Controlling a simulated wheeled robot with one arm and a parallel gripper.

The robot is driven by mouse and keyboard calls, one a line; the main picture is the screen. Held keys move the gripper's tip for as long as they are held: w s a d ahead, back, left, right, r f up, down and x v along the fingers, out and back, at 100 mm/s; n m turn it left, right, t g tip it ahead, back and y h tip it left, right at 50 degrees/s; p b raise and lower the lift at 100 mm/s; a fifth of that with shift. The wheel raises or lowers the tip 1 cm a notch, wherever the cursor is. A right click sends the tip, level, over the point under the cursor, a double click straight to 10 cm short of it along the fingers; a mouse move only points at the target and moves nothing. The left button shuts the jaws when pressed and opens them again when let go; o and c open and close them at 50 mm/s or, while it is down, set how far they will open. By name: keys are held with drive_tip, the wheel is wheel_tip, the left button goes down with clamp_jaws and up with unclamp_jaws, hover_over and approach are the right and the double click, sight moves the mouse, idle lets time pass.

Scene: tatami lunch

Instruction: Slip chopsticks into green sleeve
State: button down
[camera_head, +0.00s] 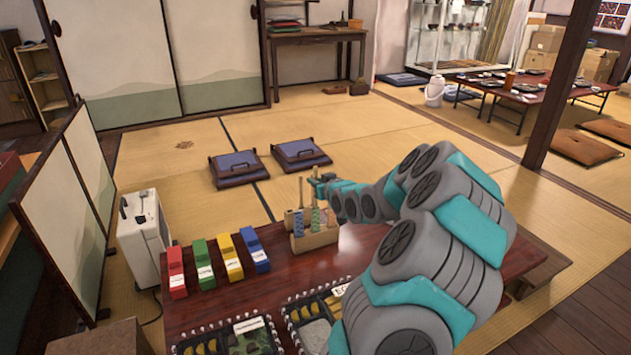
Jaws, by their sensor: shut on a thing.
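The green sleeve (203,264) lies on the dark red table, between a red sleeve (177,272) and a yellow sleeve (230,258). A wooden holder (316,240) stands to the right of the sleeves with several upright patterned chopstick bundles in it. My gripper (319,182) is above this holder, at the upper end of a pair of chopsticks (314,197), and is shut on it. The pair is upright, its lower part among the other bundles; I cannot tell whether it is clear of the holder. My jaws are small in this view.
A blue sleeve (255,250) lies right of the yellow one. Lunch boxes (232,338) fill the table's near side. A white appliance (144,238) stands left of the table. Cushions (238,168) lie on the tatami beyond. The table between sleeves and holder is clear.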

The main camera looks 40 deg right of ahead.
drive_tip(key=shift+f+b, duration=0.55)
drive_tip(key=shift+f, duration=0.4)
idle(0.5)
drive_tip(key=shift+c, duration=1.8)
unclamp_jaws()
drive_tip(key=shift+s, duration=0.1)
drive_tip(key=v, duration=0.7)
drive_tip(key=shift+s+b, duration=0.3)
drive_tip(key=shift+a+r, duration=0.1)
drive_tip(key=shift+a, duration=0.05)
